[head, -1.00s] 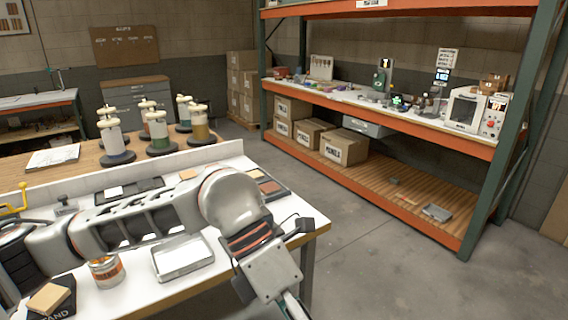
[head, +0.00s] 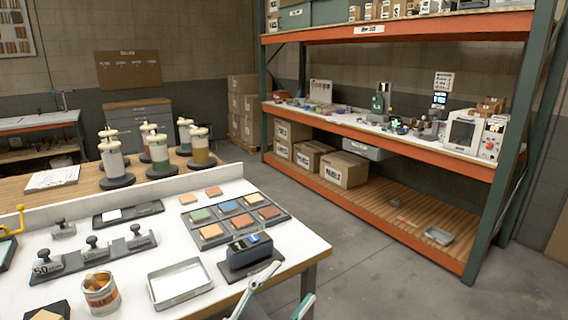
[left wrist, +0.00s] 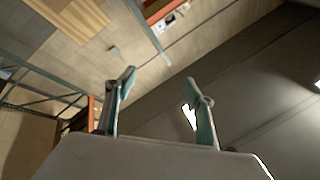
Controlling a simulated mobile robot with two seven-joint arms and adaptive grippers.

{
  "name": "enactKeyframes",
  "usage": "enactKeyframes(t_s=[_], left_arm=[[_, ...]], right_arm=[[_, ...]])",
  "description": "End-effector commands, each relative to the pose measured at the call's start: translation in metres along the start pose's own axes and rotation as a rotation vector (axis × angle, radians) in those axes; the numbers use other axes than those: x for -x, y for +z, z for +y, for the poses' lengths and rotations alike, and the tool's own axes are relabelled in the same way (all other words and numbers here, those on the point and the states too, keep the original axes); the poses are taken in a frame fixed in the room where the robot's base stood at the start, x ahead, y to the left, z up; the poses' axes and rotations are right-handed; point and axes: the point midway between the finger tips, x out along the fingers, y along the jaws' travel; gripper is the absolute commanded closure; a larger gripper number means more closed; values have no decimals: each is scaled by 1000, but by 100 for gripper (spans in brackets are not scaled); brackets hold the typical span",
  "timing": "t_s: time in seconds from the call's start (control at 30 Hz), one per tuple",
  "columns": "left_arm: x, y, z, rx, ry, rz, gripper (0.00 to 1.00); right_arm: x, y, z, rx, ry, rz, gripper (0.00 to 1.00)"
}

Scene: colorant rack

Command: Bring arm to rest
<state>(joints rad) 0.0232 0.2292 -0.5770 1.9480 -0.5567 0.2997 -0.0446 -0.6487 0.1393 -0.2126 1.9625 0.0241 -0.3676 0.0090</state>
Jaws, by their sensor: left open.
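My left gripper (head: 277,293) shows at the bottom of the head view, just off the near right corner of the white table (head: 300,262). Its two teal-tipped fingers point upward and stand apart, with nothing between them. In the left wrist view the gripper (left wrist: 159,82) is also open and empty, with ceiling, wall and shelving behind it. The rest of the left arm is below the head view. My right gripper is in neither view.
An orange-framed rack (head: 390,135) stands to the right. The floor (head: 385,275) between is clear.

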Motion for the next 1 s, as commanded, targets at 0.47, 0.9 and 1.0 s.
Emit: enactKeyframes(t_s=[0.47, 0.9, 1.0], left_arm=[[260, 181, 77, 410, -126, -877, 46], [390, 193, 126, 557, -131, -1196, 46], [390, 193, 126, 557, -131, -1196, 46]], right_arm=[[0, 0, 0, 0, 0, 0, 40], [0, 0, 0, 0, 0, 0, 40], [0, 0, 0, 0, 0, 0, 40]])
